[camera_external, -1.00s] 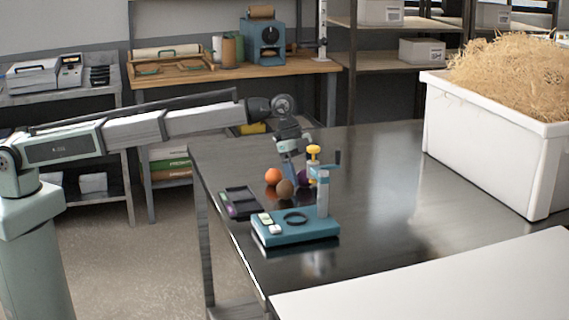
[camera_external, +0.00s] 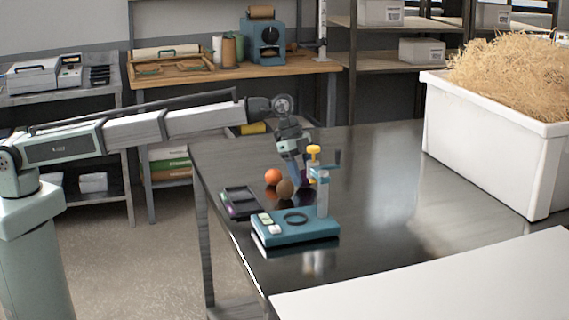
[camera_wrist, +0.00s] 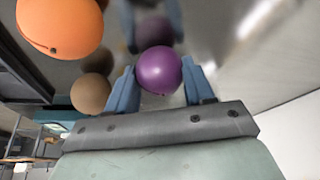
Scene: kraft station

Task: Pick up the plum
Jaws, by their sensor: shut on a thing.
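The purple plum (camera_wrist: 159,71) sits between the two blue fingers of my gripper (camera_wrist: 160,85) in the wrist view. The fingers touch it on both sides, and my gripper is shut on it. A dark reflection of the fingers and plum shows on the tabletop beyond. In the external view my gripper (camera_external: 298,180) is low over the table, behind the blue press device. The plum is mostly hidden there by the fingers and the brown fruit.
An orange fruit (camera_external: 272,177) and a brown fruit (camera_external: 285,190) stand just left of my gripper. The blue device (camera_external: 290,232) with a crank post and a dark tray (camera_external: 240,203) are in front. A white straw-filled crate (camera_external: 480,145) stands right; the table between is clear.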

